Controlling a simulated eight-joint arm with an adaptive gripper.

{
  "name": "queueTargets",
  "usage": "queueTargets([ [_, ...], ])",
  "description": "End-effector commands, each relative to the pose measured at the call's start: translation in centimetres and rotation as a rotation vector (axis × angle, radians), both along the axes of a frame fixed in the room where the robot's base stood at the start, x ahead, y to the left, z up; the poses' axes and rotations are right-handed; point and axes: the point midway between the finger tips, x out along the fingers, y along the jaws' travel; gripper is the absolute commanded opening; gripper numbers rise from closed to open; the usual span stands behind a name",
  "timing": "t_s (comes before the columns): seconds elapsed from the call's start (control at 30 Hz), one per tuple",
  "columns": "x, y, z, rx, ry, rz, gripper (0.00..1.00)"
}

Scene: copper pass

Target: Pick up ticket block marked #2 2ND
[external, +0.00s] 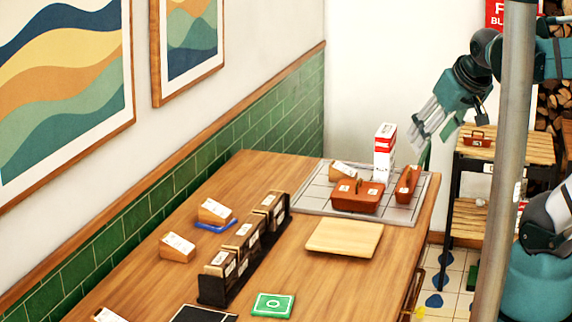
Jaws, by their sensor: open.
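Several wooden blocks with white labels show, but the print is too small to tell which one is #2 2ND. One block (215,211) rests on a blue mat by the wall, and another block (177,247) lies on bare wood nearer the camera. A third block (342,172) sits at the back of the grey tiled tray. A dark rack (214,290) holds several more in a row. A block (108,315) is cut off at the bottom edge. My gripper (431,128) is open and empty, in the air above the right side of the tray, apart from every block.
The tiled tray (310,203) also bears brown caddies (357,197) and a red-and-white carton (384,150). A pale board (344,238), a green card (273,305) and a black mat (203,314) lie in front. A grey pole (507,170) hides part of my arm.

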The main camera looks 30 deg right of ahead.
Motion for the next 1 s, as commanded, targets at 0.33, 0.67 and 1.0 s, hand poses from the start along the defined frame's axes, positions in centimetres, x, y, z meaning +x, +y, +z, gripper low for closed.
queueTargets([
  [0.33,0.0,0.0,0.0,0.000,0.000,0.000,0.50],
  [0.67,0.2,0.1,0.2,-0.001,0.003,0.004,0.50],
  [1.0,2.9,1.7,1.6,-0.007,0.039,0.048,0.50],
])
